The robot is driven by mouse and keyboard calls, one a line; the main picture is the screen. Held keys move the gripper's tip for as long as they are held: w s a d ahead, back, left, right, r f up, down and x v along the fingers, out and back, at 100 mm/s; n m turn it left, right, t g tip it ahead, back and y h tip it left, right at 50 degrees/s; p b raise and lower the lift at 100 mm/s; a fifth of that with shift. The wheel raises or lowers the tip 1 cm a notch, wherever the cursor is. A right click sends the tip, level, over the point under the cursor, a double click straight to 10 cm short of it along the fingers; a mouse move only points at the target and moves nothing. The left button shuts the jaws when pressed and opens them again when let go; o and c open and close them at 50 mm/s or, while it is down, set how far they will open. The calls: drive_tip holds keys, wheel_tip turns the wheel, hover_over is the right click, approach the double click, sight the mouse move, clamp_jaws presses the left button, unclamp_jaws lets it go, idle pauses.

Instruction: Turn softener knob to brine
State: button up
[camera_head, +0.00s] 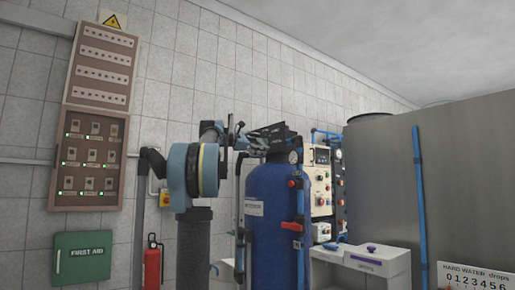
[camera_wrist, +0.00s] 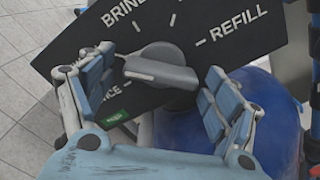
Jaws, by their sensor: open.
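The softener is a blue tank (camera_head: 268,220) with a black head (camera_head: 266,138). In the wrist view, the tilted black dial plate (camera_wrist: 255,35) reads "REFILL" at right, "BRIN…" at the top, partly cut off, and "…ICE" at lower left, partly hidden by my left finger. The grey softener knob (camera_wrist: 160,68) has a bar lying roughly across the picture, its left end nearest the "…ICE" side. My gripper (camera_wrist: 159,75) is open, one finger beyond each end of the bar. I cannot tell whether either finger touches it. In the head view, my gripper (camera_head: 236,137) is small beside the softener head.
A control panel (camera_head: 322,185) with gauges and blue pipes stands right of the tank. A large grey tank (camera_head: 385,185) fills the right. A white bench unit (camera_head: 365,265) is in front. An electrical cabinet (camera_head: 90,155), first-aid box (camera_head: 83,258) and extinguisher (camera_head: 152,265) are at left.

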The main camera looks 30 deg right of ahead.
drive_tip(key=shift+d, duration=0.15)
drive_tip(key=c, duration=1.1)
drive_tip(key=shift+o, duration=0.3)
drive_tip(key=m, duration=0.4)
drive_tip(key=shift+r+m, duration=0.1)
drive_tip(key=shift+m, duration=2.2)
